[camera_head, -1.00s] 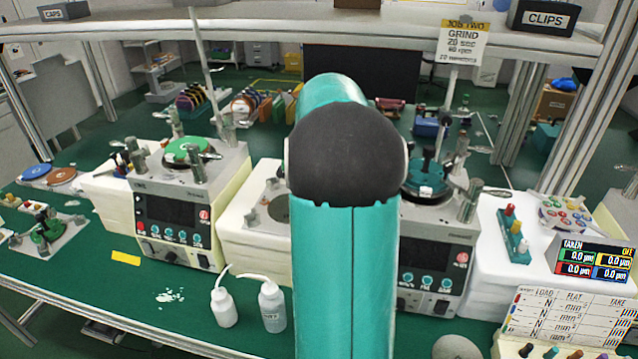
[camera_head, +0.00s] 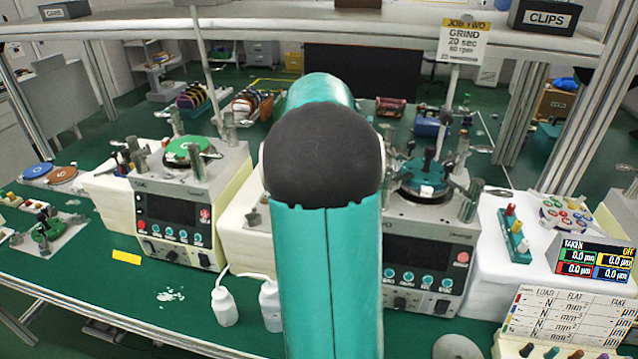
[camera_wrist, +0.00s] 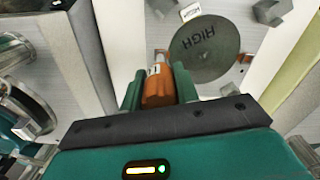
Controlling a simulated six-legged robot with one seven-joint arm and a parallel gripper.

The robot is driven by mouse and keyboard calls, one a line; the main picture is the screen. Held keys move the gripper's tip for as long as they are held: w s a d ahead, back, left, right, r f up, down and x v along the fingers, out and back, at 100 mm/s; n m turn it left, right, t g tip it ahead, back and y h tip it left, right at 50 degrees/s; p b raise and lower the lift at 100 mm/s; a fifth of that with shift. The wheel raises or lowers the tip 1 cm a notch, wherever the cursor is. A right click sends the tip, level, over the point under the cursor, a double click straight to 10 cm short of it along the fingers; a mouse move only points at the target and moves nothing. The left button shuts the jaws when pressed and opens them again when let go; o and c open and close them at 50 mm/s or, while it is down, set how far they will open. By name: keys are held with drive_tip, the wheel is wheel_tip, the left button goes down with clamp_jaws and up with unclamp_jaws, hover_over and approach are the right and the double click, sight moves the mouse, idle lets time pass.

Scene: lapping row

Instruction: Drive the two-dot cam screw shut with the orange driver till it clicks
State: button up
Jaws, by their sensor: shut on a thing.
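In the wrist view my gripper (camera_wrist: 159,76) is shut on the orange driver (camera_wrist: 158,92), with one green finger on each side of its handle. The driver's far end shows a pale tip area near a grey round plate (camera_wrist: 203,60) marked "HIGH". I cannot make out whether the driver touches anything. The two-dot cam screw cannot be told apart in either view. In the head view my teal arm hides the gripper, the driver and most of the middle station (camera_head: 242,225).
A left machine (camera_head: 178,215) with a green disc and a right machine (camera_head: 430,250) with a teal-topped fixture flank the middle station. White bottles (camera_head: 225,305) stand in front. A rack of coloured pegs (camera_head: 515,235) and a load card (camera_head: 565,322) are at right. A shelf (camera_head: 300,22) spans above.

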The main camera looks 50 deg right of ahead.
drive_tip(key=shift+r, duration=0.1)
drive_tip(key=shift+r, duration=2.15)
